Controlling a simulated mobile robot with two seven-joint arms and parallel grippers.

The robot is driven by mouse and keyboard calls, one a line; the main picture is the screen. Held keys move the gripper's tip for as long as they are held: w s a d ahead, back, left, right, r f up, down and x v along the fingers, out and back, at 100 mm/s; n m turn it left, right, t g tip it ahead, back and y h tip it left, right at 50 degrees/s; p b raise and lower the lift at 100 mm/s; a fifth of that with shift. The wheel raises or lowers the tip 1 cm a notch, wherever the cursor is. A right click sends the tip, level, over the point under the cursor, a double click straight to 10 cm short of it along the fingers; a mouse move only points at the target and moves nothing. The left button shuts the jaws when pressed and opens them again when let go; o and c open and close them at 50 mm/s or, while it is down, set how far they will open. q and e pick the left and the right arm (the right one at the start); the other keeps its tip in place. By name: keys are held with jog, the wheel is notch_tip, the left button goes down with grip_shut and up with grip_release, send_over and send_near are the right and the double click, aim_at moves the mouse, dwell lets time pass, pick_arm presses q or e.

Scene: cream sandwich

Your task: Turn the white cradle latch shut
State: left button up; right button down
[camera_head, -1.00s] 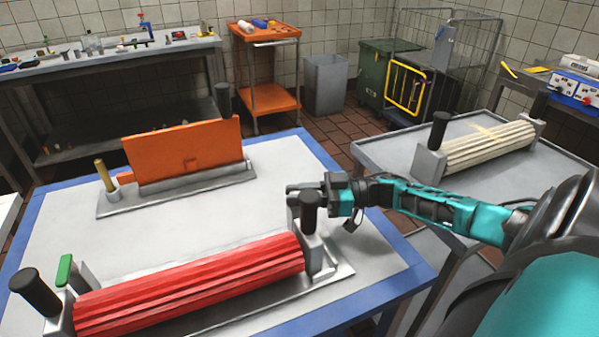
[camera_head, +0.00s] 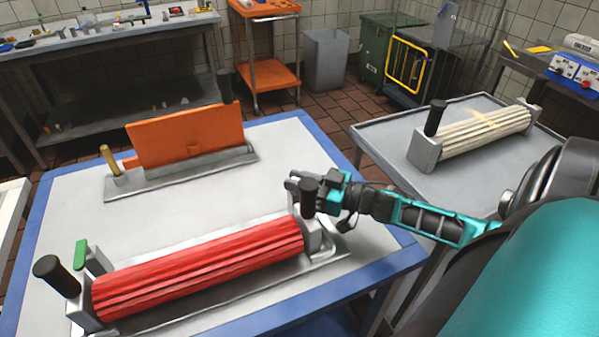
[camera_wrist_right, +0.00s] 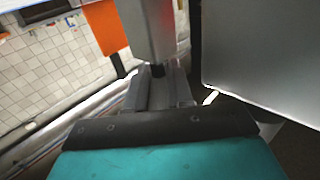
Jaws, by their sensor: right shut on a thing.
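A ribbed red roller (camera_head: 200,268) lies in a grey cradle (camera_head: 318,262) along the front of the table. A black knob stands at each end, the left one (camera_head: 56,276) and the right one (camera_head: 309,196). My right gripper (camera_head: 293,183) is at the cradle's right end, just behind the right knob. In the right wrist view its fingers (camera_wrist_right: 158,88) are shut on a pale grey bar, which looks like the white latch (camera_wrist_right: 148,28). In the head view the knob and gripper mostly hide this latch. A green latch (camera_head: 80,255) stands upright at the left end. My left gripper is out of view.
An orange plate (camera_head: 187,137) stands on a grey base behind the roller, with a tan peg (camera_head: 108,158) beside it. A cream roller (camera_head: 486,132) lies on the grey side table (camera_head: 385,142) at right. The white tabletop (camera_head: 70,200) between is clear.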

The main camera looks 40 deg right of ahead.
jog(key=c, duration=1.1)
grip_release()
jog(key=shift+o, duration=0.5)
jog(key=shift+a, duration=0.1)
jog(key=shift+f, duration=0.1)
jog(key=shift+y, duration=0.3)
